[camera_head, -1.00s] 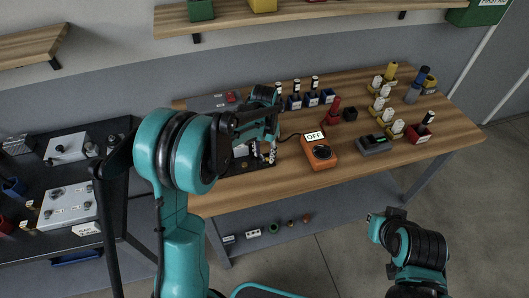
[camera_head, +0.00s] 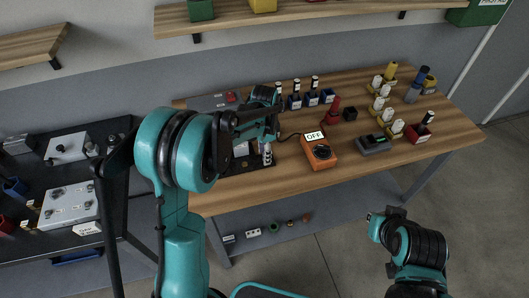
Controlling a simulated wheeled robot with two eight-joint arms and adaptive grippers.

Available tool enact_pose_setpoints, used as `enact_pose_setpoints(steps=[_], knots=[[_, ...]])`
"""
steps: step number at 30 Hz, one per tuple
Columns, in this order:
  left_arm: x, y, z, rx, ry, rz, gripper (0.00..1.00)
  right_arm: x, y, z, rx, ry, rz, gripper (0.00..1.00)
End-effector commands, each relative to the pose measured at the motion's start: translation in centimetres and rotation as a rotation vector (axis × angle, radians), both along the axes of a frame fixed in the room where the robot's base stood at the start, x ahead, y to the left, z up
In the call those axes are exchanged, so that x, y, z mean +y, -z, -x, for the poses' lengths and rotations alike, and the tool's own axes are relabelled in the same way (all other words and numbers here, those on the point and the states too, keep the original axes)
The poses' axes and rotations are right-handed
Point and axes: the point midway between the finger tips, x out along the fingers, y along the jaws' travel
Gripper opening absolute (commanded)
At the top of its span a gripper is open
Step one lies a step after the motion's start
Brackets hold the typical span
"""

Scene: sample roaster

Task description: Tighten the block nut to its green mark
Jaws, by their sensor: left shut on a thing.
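My left arm comes in from the left and reaches over the wooden bench. Its left gripper (camera_head: 267,155) is low over a dark plate (camera_head: 258,165) at the bench's left front part. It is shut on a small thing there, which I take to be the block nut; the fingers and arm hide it. The green mark is too small or hidden to make out. Part of my right arm shows at the lower right, but its gripper is not in view.
An orange box (camera_head: 318,154) with an "OFF" display stands just right of the plate. A grey scale-like device (camera_head: 374,144), a red stand (camera_head: 333,112) and several bottles stand further right and behind. A dark side table (camera_head: 75,245) is at left.

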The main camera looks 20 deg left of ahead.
Motion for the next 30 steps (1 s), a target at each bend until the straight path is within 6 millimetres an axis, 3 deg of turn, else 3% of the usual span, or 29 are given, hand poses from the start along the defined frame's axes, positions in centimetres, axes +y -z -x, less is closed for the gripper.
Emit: enact_pose_setpoints(steps=[17, 18, 19, 30], knots=[[0.0, 0.01, 0.0, 0.0, 0.029, 0.0, 0.12, 0.0, -0.01, 0.01, 0.0, 0.0, 0.0, 0.0], [0.0, 0.01, 0.0, 0.0, 0.029, 0.0, 0.51, 0.0, -0.01, 0.01, 0.0, 0.0, 0.0, 0.0], [0.0, 0.01, 0.0, 0.0, 0.029, 0.0, 0.59, 0.0, -0.01, 0.01, 0.0, 0.0, 0.0, 0.0], [0.0, -0.31, 0.0, 0.0, 0.029, 0.0, 0.62, 0.0, -0.01, 0.01, 0.0, 0.0, 0.0, 0.0]])
